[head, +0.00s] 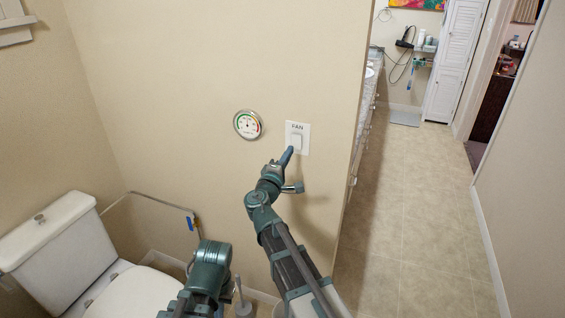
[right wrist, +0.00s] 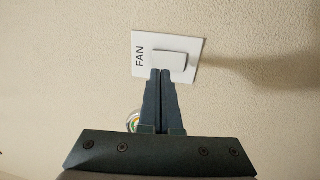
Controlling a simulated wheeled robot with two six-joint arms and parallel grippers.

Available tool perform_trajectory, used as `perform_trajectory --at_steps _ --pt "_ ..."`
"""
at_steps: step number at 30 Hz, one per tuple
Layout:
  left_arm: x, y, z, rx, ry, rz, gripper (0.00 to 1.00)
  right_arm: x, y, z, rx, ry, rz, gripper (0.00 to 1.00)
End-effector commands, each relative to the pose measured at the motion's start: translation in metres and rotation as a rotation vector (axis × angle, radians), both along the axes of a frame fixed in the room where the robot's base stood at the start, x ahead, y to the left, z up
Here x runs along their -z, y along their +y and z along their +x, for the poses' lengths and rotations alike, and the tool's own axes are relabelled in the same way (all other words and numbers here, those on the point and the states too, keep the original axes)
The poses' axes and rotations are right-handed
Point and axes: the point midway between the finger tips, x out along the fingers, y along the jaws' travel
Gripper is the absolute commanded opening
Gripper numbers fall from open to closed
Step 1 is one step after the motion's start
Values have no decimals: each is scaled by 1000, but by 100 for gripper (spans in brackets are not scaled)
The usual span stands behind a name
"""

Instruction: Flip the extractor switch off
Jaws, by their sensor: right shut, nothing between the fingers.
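The extractor switch is a white wall plate (head: 304,128) marked FAN with a pale rocker (head: 297,141) in its middle, on the beige wall. It also shows in the right wrist view, with the plate (right wrist: 143,42) and the rocker (right wrist: 170,60). My right gripper (head: 289,152) is shut and empty, its fingertips at the lower edge of the rocker. In the right wrist view the fingertips (right wrist: 160,72) overlap the rocker's edge; I cannot tell whether they touch it. My left arm shows at the bottom, but its gripper is not in view.
A round dial gauge (head: 248,125) hangs on the wall left of the switch. A white toilet (head: 62,240) stands at lower left. The wall ends just right of the switch, and an open tiled floor (head: 420,220) lies beyond it.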

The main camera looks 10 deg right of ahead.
Motion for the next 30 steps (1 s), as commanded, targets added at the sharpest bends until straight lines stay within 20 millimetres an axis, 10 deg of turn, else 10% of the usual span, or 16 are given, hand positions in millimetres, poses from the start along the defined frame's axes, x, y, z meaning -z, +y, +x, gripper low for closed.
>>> perform_trajectory --at_steps 9,30 --pt "-6 0 0 0 0 0 0 -6 -25 37 1 0 -1 0" --pt "-8 0 0 0 0 0 0 -8 -31 47 -1 1 -1 0"
